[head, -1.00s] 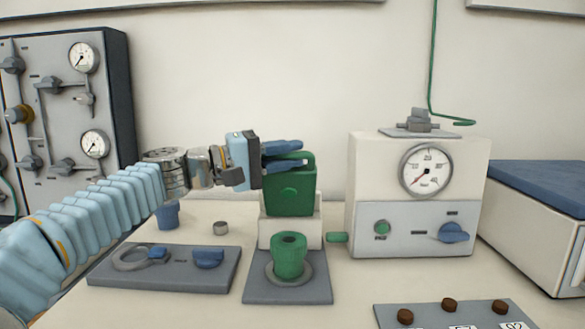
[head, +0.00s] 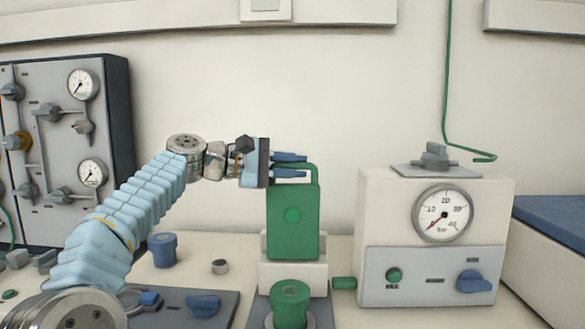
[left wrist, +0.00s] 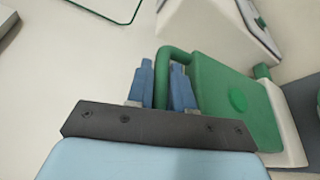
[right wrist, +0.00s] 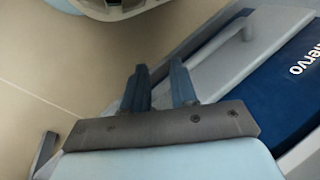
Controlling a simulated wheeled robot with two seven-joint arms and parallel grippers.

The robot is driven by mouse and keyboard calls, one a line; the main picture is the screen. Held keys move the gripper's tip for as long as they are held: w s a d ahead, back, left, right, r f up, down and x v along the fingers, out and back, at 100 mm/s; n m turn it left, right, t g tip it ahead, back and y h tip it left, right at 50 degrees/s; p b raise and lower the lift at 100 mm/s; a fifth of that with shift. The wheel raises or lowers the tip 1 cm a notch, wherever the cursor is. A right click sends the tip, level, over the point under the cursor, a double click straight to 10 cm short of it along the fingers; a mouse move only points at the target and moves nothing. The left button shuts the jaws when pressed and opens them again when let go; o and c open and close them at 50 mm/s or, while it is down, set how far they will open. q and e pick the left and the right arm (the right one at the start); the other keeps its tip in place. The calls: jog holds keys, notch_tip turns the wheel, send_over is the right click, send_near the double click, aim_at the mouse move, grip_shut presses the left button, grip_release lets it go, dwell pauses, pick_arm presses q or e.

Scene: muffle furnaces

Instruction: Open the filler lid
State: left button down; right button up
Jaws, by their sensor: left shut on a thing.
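The filler lid (head: 292,235) is a green panel with a round green disc and a loop handle (head: 314,172) on its upper edge. It stands upright, or nearly so, on a white block (head: 265,272). My left gripper (head: 291,166) is shut on the handle, coming from the left. In the left wrist view the handle (left wrist: 162,75) passes between the blue fingers (left wrist: 163,88), and the lid (left wrist: 225,95) is to their right. My right gripper (right wrist: 160,85) is open and empty in the right wrist view; it is outside the head view.
A green cup-like fitting (head: 290,300) stands in front of the lid. A white gauge box (head: 375,225) is close on the right. A blue cup (head: 163,250) and a small metal ring (head: 219,267) stand on the left. A valve panel (head: 60,150) is at the far left.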

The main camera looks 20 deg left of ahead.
pick_arm(q)
jog(key=shift+w, duration=0.15)
dwell(0.3)
jog(key=c, duration=1.4)
grip_release()
jog(key=shift+a, duration=0.1)
jog(key=v, duration=1.3)
jog(key=shift+s+a, duration=0.25)
jog(key=shift+s, duration=0.05)
